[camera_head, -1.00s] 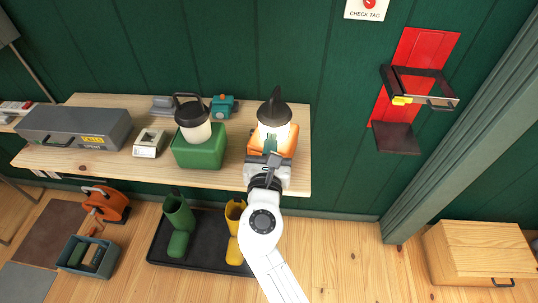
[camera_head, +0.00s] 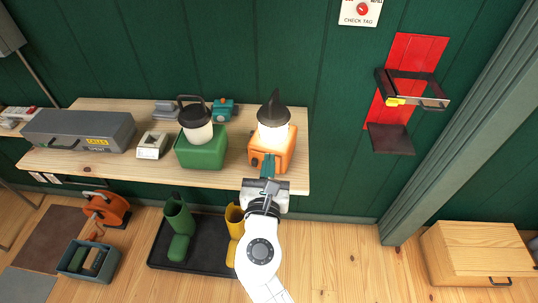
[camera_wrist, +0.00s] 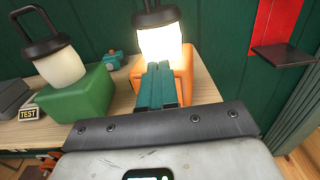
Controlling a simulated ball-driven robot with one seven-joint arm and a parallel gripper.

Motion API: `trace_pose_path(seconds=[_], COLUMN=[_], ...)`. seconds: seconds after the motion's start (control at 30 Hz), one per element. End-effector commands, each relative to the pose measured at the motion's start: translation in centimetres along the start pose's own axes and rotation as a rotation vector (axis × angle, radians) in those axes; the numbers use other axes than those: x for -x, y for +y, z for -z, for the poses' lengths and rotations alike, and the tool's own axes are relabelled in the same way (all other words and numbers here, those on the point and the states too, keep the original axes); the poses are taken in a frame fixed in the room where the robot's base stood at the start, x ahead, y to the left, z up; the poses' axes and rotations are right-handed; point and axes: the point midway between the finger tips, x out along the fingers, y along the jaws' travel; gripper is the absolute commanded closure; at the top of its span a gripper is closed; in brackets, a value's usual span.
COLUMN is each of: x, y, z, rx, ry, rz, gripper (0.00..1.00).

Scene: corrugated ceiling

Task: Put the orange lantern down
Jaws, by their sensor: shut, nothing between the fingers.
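The orange lantern (camera_head: 284,150) stands upright on the right part of the wooden shelf, its lamp glowing under a dark cap. It also shows in the wrist view (camera_wrist: 189,65), just beyond my fingers. My gripper (camera_head: 268,166) is in front of the lantern at the shelf's front edge. In the wrist view my gripper's teal fingers (camera_wrist: 160,75) are together with nothing between them, overlapping the lantern's front in the picture. I cannot tell whether they touch it.
A green lantern (camera_head: 201,152) stands left of the orange one. A small tester (camera_head: 152,145) and a grey case (camera_head: 78,130) are farther left. A teal item (camera_head: 222,109) sits behind. Boots stand on a tray (camera_head: 210,256) below.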

Motion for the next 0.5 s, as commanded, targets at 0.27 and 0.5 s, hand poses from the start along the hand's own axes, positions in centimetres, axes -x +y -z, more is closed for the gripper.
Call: trace_pose_path(seconds=[0.27, 0.5], x=[4.5, 7.0], y=[0.1, 0.1], z=[0.1, 0.0], rx=[0.001, 0.000], ry=[0.000, -0.001], rz=[-0.004, -0.003], gripper=[1.00, 1.00])
